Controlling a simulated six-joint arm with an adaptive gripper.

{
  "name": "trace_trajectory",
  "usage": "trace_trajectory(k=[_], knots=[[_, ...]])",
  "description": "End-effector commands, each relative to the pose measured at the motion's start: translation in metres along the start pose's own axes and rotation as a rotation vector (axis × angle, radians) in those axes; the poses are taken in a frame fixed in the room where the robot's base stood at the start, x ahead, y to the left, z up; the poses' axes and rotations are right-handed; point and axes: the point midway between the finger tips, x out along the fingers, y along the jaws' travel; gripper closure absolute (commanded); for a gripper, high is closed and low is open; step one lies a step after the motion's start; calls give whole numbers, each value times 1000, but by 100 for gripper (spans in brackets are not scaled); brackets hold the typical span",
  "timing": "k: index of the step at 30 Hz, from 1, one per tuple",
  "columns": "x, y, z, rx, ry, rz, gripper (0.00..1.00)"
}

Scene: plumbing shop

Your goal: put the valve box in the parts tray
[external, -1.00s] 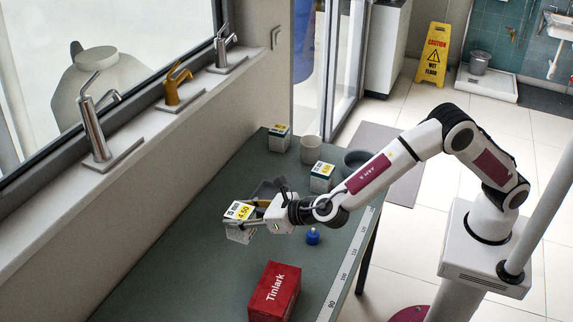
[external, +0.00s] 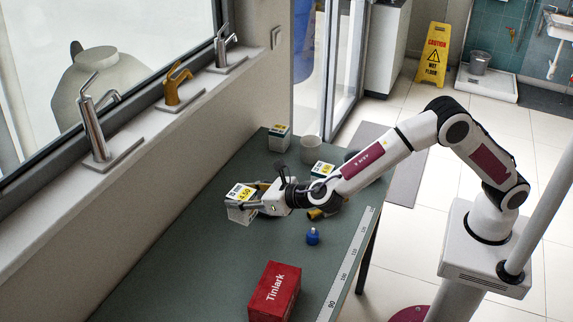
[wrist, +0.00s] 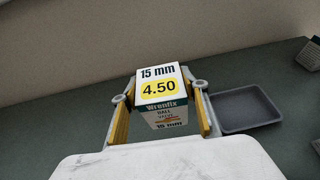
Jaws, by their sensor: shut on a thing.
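The valve box (external: 241,212) is white and dark green, with a yellow price label reading 4.50 and "15 mm". My gripper (external: 258,203) is shut on it, over the wall side of the green table. In the wrist view the valve box (wrist: 162,97) sits between the two yellow-padded fingers of my gripper (wrist: 163,115), with its labelled top facing the camera. The parts tray (wrist: 230,127), dark grey, square and shallow, lies just right of the right finger and looks empty. In the external view my gripper and arm hide most or all of the tray.
Similar labelled boxes stand at the far end (external: 279,138) and behind my arm (external: 321,169), near a pale cup (external: 310,149). A blue item (external: 312,236) and a red Tinlark box (external: 274,292) are nearer. A yellow-ended item (external: 316,214) lies beneath my arm. The near-left table is clear.

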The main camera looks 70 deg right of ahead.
Motion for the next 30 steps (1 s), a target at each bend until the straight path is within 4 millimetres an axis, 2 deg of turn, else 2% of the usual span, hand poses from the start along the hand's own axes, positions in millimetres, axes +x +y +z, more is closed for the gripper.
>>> trace_trajectory(k=[1, 9, 15, 18, 21, 30], knots=[[5, -16, 4, 10, -1, -23, 84], [22, -104, 15, 70, 2, -162, 84], [24, -157, 15, 107, 4, -258, 84], [22, -172, 12, 118, 5, -294, 84], [19, -179, 9, 126, 6, -317, 84], [18, -181, 10, 131, 1, -327, 84]])
